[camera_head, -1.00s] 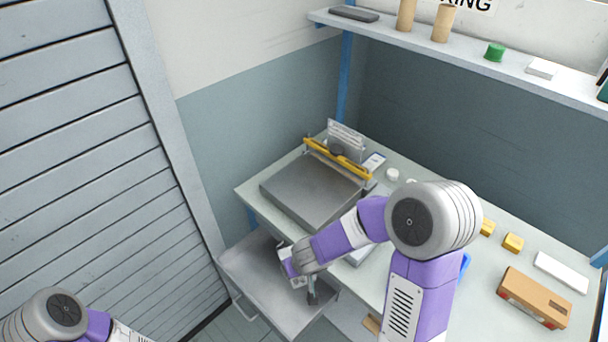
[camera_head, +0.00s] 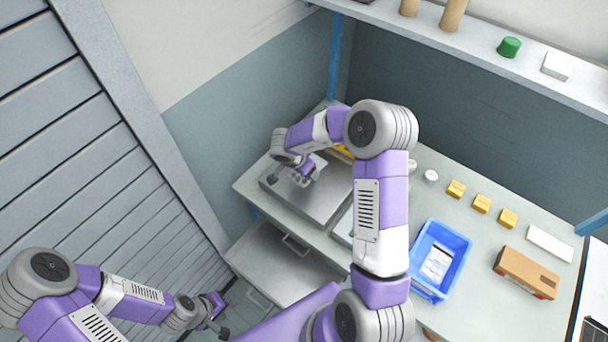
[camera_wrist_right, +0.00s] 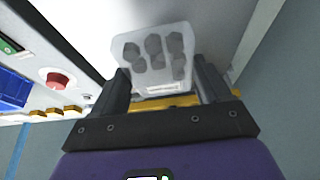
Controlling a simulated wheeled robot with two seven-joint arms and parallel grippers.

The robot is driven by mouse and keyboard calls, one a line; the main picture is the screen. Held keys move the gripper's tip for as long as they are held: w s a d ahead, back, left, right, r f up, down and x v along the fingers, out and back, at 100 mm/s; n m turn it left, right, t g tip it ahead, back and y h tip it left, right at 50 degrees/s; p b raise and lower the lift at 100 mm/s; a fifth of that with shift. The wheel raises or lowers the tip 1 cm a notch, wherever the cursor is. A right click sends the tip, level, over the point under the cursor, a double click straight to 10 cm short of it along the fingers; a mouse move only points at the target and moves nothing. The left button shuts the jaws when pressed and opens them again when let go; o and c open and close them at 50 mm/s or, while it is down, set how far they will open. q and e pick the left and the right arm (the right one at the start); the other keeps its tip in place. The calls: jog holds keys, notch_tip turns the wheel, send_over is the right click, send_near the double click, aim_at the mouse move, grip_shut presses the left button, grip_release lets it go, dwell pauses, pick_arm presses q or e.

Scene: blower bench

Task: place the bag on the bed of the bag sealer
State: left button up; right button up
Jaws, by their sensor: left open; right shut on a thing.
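The bag (camera_wrist_right: 153,52) is clear, with several dark round pieces inside and a white label. In the right wrist view it is between the two fingers of my right gripper (camera_wrist_right: 165,90), which is shut on it. In the head view my right gripper (camera_head: 297,176) is above the grey bed (camera_head: 325,204) of the bag sealer; the bag is hard to make out there. I cannot tell whether the bag touches the bed. The sealer's yellow bar (camera_head: 343,152) is partly hidden by my right arm. My left gripper (camera_head: 217,315) is open and empty at the lower left, away from the bench.
An open drawer (camera_head: 270,262) juts out below the bench front. A blue bin (camera_head: 441,250) with packets stands to the right, with yellow blocks (camera_head: 481,204) and a brown box (camera_head: 526,272) beyond. A shelf (camera_head: 470,52) runs above the bench. A red button (camera_wrist_right: 57,80) shows in the wrist view.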

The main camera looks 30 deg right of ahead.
notch_tip(320, 180, down, 6)
jog(key=shift+f+b, duration=0.2)
jog(key=shift+b, duration=0.55)
jog(key=shift+f, duration=0.1)
jog(key=shift+f, duration=0.1)
jog(key=o, duration=1.1)
